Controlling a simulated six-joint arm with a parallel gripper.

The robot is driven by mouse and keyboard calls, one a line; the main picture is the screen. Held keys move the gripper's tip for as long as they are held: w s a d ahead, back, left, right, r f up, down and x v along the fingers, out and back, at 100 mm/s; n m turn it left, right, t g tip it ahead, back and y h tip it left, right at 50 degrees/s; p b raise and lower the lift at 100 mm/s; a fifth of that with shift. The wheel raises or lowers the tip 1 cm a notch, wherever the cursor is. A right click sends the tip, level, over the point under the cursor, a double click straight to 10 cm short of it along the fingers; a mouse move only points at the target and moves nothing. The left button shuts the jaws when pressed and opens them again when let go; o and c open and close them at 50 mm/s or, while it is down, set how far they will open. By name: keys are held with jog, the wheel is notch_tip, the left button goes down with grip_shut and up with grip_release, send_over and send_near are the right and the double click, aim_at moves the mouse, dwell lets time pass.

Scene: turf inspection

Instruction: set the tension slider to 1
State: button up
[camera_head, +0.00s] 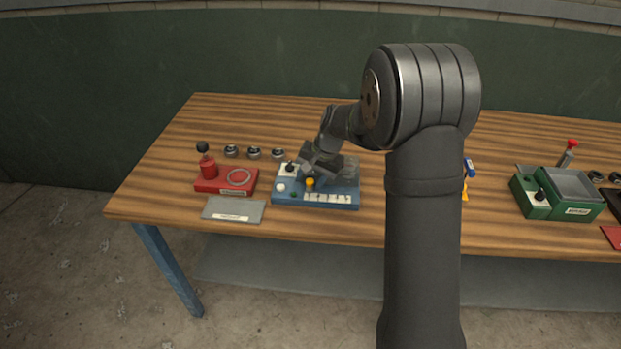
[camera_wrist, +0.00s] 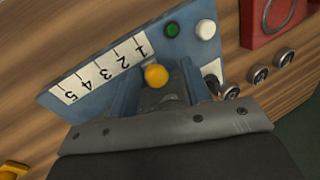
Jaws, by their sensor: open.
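The blue panel (camera_head: 330,206) carries the tension slider. Its yellow slider knob (camera_wrist: 156,75) also shows in the head view (camera_head: 310,183). A white scale strip (camera_wrist: 100,70) on the panel reads 1 to 5. The knob stands beside the 1 end of the strip, about level with the 1. My gripper (camera_wrist: 158,82) is open over the panel, its fingers on either side of the knob. I cannot tell whether either finger touches it. The slider's slot is hidden under my gripper.
A green button (camera_wrist: 172,29) and a white button (camera_wrist: 206,29) sit on the panel near the 1 end. A red unit with a lever (camera_head: 226,180) and a grey plate (camera_head: 234,210) lie to the left. A green box (camera_head: 572,211) stands at the right.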

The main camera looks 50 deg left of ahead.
jog(key=v, duration=1.7)
jog(key=shift+r, duration=0.2)
jog(key=shift+d, duration=0.1)
jog(key=x, duration=1.7)
jog(key=shift+f, duration=0.25)
jog(key=shift+w, duration=0.15)
jog(key=shift+o, duration=0.3)
